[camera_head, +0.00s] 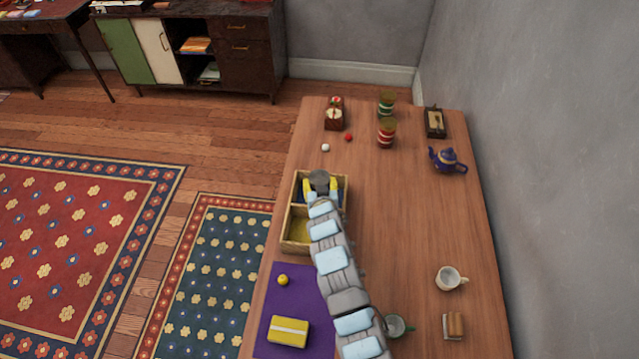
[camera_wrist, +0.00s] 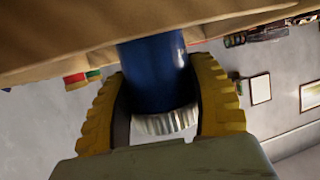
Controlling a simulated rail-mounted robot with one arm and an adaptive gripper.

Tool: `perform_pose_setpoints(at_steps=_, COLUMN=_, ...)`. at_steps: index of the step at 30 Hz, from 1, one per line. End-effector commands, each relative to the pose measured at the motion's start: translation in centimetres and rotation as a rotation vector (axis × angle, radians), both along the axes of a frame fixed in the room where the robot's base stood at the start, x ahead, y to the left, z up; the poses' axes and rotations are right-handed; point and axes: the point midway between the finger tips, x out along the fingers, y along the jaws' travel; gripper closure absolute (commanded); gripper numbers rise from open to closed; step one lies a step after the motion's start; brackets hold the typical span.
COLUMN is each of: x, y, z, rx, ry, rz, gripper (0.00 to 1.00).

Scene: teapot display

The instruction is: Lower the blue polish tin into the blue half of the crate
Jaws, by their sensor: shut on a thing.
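My gripper (camera_head: 321,187), with yellow fingers, is shut on the blue polish tin and reaches over the far compartment of the crate (camera_head: 287,222). In the wrist view, the tin (camera_wrist: 152,75) has a dark blue body and a silver ribbed lid between the fingers. From the head camera its grey lid (camera_head: 319,178) shows between the fingers. The tin's lower end is cut off by the crate's tan edge (camera_wrist: 60,62), so its depth inside cannot be told. The far compartment shows a little blue; the near compartment (camera_head: 300,230) is yellow inside.
A purple mat (camera_head: 268,310) in front of the crate carries a yellow box (camera_head: 288,331) and a small yellow ball-like item (camera_head: 283,280). White and red balls, jars (camera_head: 386,133) and a blue teapot (camera_head: 448,160) stand beyond. A white mug (camera_head: 450,278) is at right.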

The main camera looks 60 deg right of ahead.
Motion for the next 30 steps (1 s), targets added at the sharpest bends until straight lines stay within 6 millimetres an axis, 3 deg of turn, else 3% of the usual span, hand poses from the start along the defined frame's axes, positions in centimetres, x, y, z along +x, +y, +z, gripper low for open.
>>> perform_pose_setpoints(at_steps=30, x=0.0, y=0.0, z=-1.1, rx=-0.002, ry=-0.001, rz=0.0, gripper=0.82)
